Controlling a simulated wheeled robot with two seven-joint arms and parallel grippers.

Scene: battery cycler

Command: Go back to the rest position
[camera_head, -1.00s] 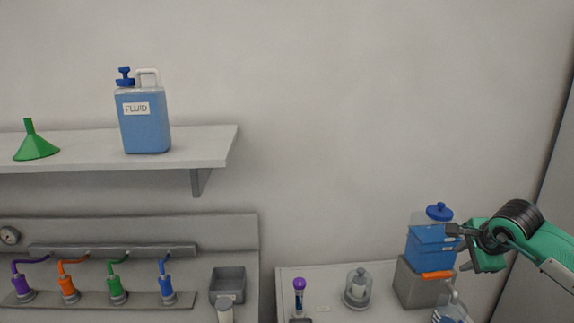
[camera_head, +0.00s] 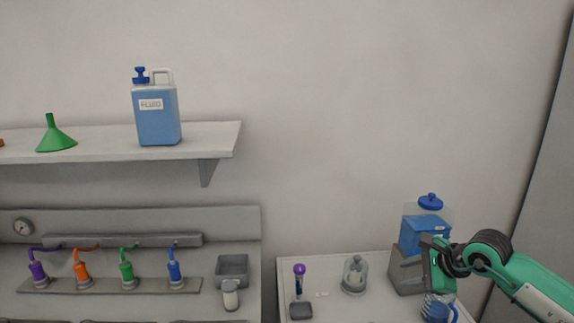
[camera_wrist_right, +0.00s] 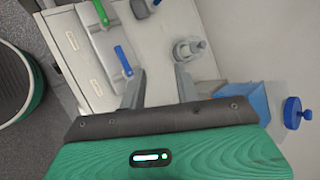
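My right gripper (camera_head: 430,262) is at the right of the head view, in front of the blue tank (camera_head: 420,232) with a blue knobbed lid, and hides part of it. In the right wrist view my right gripper (camera_wrist_right: 159,72) has its two fingers spread apart with nothing between them. The blue tank (camera_wrist_right: 257,100) and its blue knob show to the right of the fingers there. My left gripper is in neither view.
The tank stands on a grey block (camera_head: 403,271). A grey domed fixture (camera_head: 355,276) and a purple-capped tube (camera_head: 299,280) stand to the left. A wall shelf (camera_head: 217,143) holds a fluid jug and a green funnel.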

